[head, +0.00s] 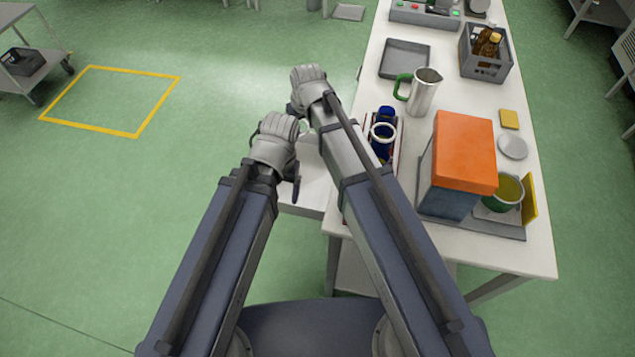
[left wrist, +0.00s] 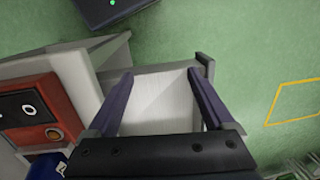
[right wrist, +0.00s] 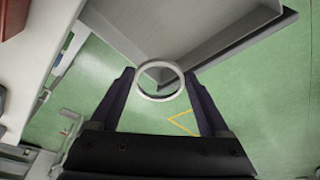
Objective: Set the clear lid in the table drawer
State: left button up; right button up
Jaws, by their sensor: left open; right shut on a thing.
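The table drawer (head: 311,192) is pulled out from the table's left side; its pale inside (left wrist: 160,98) looks empty where it shows in the left wrist view. My left gripper (head: 296,165) is open over the drawer, with nothing between its fingers. My right gripper (right wrist: 160,88) is shut on the clear lid (right wrist: 160,97), a round see-through disc with a whitish rim. In the right wrist view the lid overlaps a corner of the drawer (right wrist: 205,35); I cannot tell how high it is above it.
On the table (head: 420,125) are a steel jug (head: 424,92) with a green handle, an orange-topped box (head: 465,150), a blue jar (head: 383,147), a grey tray (head: 404,60) and a bottle crate (head: 485,55).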

pick_arm(q)
jog(key=shift+o, duration=0.9)
notch_tip(320, 180, down, 4)
jog(key=shift+b, duration=1.2)
pick_arm(e)
jog(key=g, duration=0.1)
send_over(303, 178)
jog(key=s+x, duration=0.1)
jog(key=x, duration=0.3)
pick_arm(q)
notch_tip(303, 178, down, 10)
jog(key=b, duration=1)
pick_arm(e)
jog(key=f, duration=1)
jog(key=shift+s+d+f, duration=0.1)
jog(key=shift+d+f, duration=0.15)
jog(key=shift+d, duration=0.1)
jog(key=shift+f+b, duration=0.6)
jog(key=shift+f, duration=0.05)
pick_arm(q)
jog(key=shift+f, duration=0.55)
pick_arm(e)
jog(key=o, duration=1.2)
jog(key=shift+r, duration=0.1)
jog(key=shift+c, duration=0.2)
pick_arm(q)
jog(key=shift+r, duration=0.1)
